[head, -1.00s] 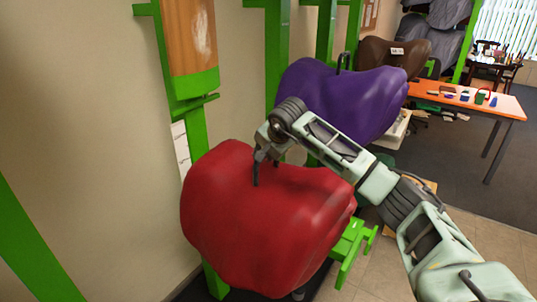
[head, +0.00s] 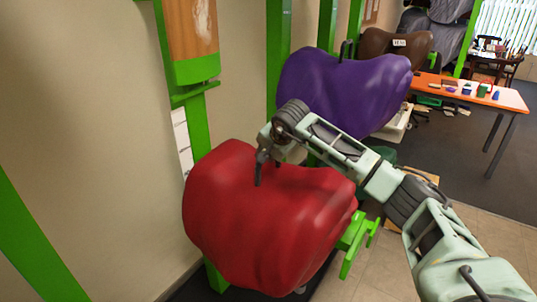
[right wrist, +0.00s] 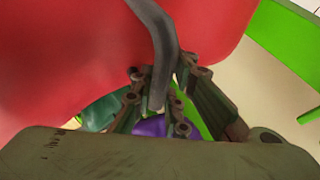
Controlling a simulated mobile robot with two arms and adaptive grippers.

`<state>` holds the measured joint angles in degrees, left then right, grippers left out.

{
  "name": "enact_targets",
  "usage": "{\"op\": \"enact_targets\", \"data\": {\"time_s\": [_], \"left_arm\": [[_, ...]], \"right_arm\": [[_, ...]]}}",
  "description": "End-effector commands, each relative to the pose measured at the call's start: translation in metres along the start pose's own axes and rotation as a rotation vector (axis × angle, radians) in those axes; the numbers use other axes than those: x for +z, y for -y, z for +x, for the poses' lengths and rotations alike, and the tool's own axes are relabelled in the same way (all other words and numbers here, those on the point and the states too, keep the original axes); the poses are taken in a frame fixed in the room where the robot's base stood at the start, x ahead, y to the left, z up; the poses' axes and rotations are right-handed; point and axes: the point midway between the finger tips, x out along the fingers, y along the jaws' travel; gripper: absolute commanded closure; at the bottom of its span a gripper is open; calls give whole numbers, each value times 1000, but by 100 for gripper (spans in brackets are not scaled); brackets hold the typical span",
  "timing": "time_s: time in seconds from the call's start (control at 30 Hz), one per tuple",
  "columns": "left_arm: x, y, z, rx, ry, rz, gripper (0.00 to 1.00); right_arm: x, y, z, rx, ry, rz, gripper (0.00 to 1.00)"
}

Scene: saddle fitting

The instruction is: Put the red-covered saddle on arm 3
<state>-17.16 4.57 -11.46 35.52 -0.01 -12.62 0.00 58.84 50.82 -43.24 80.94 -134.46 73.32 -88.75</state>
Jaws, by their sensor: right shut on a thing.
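The red-covered saddle (head: 270,225) hangs in the lower middle of the head view, a bulky glossy shape with a dark hooked handle (head: 257,175) on top. My right gripper (head: 266,158) is shut on that handle from above. In the right wrist view the bent handle (right wrist: 158,35) runs down between the fingers (right wrist: 157,100), with the red cover (right wrist: 70,60) behind. A green bracket (head: 357,238) shows just right of the saddle; whether they touch is hidden. No arm number is readable. My left gripper is not in view.
A purple saddle (head: 345,90) and a brown saddle (head: 395,48) sit farther back along the wall. A green post (head: 199,130) with a wooden piece (head: 190,30) stands behind the red saddle. An orange table (head: 470,92) stands far right.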

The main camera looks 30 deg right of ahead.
Motion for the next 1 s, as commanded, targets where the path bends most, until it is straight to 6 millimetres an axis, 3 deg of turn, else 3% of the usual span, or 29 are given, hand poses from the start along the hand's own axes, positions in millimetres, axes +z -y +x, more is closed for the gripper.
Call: {"op": "enact_targets", "data": {"time_s": [0.07, 0.1, 0.37, 0.73, 1.0], "left_arm": [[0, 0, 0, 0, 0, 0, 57], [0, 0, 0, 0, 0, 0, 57], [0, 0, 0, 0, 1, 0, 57], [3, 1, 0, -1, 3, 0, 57], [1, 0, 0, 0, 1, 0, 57]], "right_arm": [[-2, 4, -3, -9, -4, 2, 100], [-2, 3, -3, -9, -4, 2, 84], [-1, 2, -1, -4, -2, 1, 63], [1, -2, -4, 6, 1, -1, 63], [-2, 0, -56, -2, -4, -2, 63]]}}
